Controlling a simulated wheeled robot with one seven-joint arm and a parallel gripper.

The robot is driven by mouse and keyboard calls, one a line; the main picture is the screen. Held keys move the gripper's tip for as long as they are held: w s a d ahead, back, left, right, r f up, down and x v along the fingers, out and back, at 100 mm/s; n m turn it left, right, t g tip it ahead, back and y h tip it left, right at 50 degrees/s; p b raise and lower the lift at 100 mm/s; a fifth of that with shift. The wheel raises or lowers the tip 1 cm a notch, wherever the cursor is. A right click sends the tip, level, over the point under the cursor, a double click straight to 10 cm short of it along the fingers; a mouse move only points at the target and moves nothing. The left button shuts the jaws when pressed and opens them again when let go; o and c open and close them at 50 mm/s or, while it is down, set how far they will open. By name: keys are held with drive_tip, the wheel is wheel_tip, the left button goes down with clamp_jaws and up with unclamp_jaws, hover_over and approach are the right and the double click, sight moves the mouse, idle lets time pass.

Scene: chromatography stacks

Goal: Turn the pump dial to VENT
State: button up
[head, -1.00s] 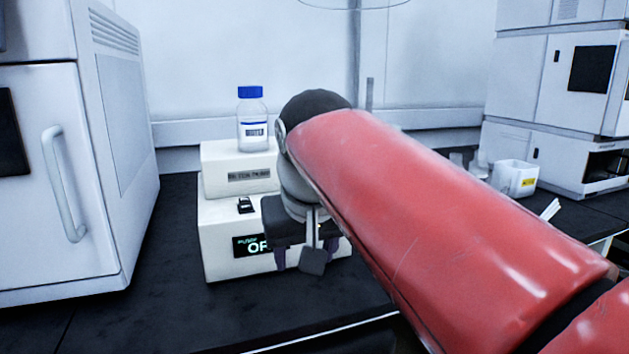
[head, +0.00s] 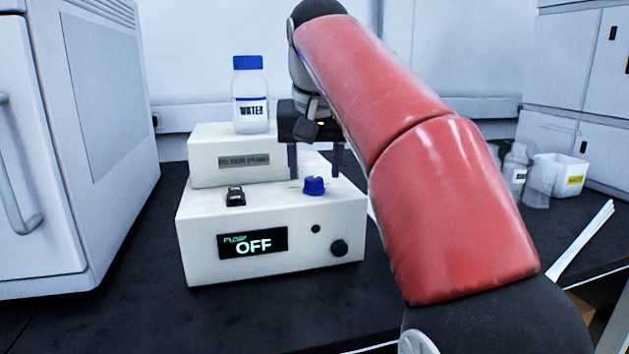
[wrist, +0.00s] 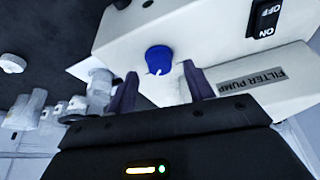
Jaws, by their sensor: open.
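The filter pump (head: 210,240) is a white stepped box on the dark bench, and it also shows in the wrist view (wrist: 215,30). Its front display (head: 253,244) reads OFF. A blue dial (head: 314,186) with a white pointer mark sits on the lower step's top; it also shows in the wrist view (wrist: 159,60). My gripper (head: 315,172) is open above and behind the dial, fingers pointing down. In the wrist view, the dial lies beyond and between the two purple fingertips (wrist: 160,82), apart from both. No VENT label is readable.
A black rocker switch (head: 235,196) is left of the dial. A blue-capped water bottle (head: 251,112) stands on the pump's upper step. A white waste container (head: 560,175) and clear bottles (head: 515,168) stand at the right. A large white cabinet (head: 60,150) is at the left.

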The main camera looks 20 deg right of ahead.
drive_tip(key=shift+x, duration=1.1)
drive_tip(key=shift+c, duration=0.2)
drive_tip(key=c, duration=0.9)
